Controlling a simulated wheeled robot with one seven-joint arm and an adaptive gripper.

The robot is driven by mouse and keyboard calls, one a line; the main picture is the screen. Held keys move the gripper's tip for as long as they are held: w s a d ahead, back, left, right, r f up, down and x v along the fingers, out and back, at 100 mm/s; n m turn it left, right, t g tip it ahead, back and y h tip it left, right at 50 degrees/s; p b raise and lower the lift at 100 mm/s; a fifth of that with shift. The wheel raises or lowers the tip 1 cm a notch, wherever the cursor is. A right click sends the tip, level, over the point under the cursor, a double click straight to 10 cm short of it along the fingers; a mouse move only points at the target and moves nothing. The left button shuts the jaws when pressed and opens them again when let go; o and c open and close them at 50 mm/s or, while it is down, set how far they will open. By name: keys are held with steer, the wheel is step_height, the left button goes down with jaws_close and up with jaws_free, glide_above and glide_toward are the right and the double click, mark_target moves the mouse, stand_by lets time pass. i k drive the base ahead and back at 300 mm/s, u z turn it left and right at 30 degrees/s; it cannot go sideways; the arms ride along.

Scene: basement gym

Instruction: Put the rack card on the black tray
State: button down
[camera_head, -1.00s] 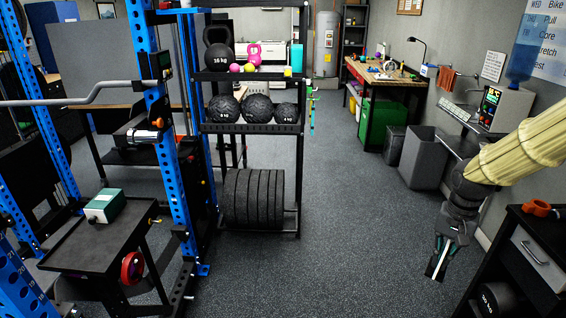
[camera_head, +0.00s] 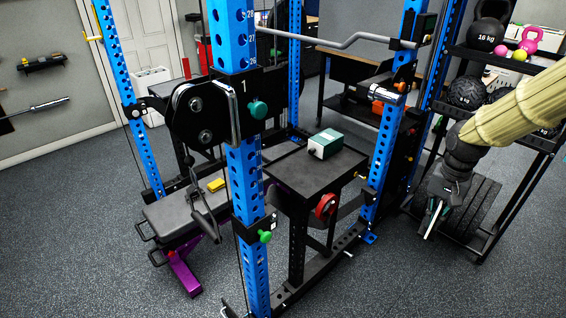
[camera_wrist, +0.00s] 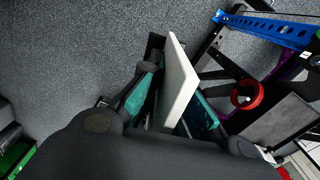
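My gripper (camera_head: 433,220) hangs at the right in the head view, in front of the stacked black plates. In the wrist view my gripper (camera_wrist: 172,95) is shut on a flat whitish card (camera_wrist: 180,80), which stands up between its teal-lined fingers. I take this as the rack card; its print cannot be read. The black tray (camera_head: 302,181) is a flat dark platform on the rack, left of my gripper and apart from it. A green and white box (camera_head: 325,144) sits toward its back edge; the front part is bare.
A blue rack upright (camera_head: 246,180) with a black pulley stands left of the tray. Another blue upright (camera_head: 386,150) stands between tray and gripper. A bench (camera_head: 190,212) with a yellow item (camera_head: 216,185) lies left. A red round knob (camera_head: 326,206) is under the tray's right side. Front-right floor is clear.

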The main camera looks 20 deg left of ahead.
mark_target(309, 172)
steer(key=u, duration=0.8)
steer(key=i, duration=1)
